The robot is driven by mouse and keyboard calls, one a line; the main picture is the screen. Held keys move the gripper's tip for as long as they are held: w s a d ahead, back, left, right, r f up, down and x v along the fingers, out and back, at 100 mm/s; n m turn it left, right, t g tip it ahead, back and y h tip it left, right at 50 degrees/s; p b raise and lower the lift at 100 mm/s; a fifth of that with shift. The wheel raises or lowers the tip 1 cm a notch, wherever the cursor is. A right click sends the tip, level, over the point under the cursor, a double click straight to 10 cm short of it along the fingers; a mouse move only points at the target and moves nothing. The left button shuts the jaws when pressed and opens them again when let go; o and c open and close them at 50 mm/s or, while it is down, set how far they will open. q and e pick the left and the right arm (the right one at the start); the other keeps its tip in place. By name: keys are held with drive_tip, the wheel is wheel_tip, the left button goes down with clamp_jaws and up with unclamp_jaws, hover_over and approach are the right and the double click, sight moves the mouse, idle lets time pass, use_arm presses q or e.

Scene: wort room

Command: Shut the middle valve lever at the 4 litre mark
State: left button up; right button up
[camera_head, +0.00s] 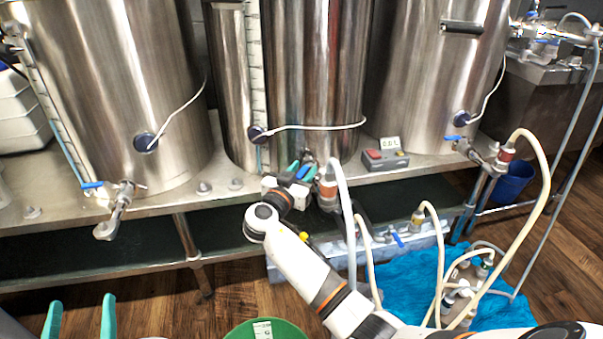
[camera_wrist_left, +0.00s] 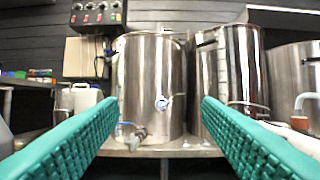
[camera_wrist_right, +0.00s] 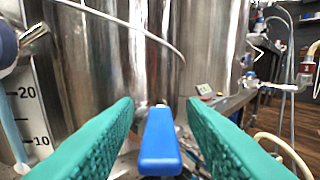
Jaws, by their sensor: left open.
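The middle steel kettle (camera_head: 318,80) has a valve at its base with a blue lever (camera_head: 302,172). My right gripper (camera_head: 303,170) is at this valve, its green fingers on either side of the lever. In the right wrist view the blue lever (camera_wrist_right: 160,143) lies between the two fingers (camera_wrist_right: 160,115), pointing toward the camera, with narrow gaps showing; the gripper is open. A green bucket (camera_head: 240,332) with a white scale strip (camera_head: 262,329) stands below, mostly cut off; its liquid level cannot be read. My left gripper (camera_head: 80,318) is open and empty at the lower left.
A pale hose (camera_head: 345,190) runs down from the middle valve behind my right arm. Left (camera_head: 92,185) and right (camera_head: 452,138) kettles have blue levers too. A small red-grey display box (camera_head: 385,154) sits on the bench. Hoses and a blue cloth (camera_head: 400,285) lie lower right.

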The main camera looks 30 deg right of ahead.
drive_tip(key=shift+c, duration=0.4)
clamp_jaws()
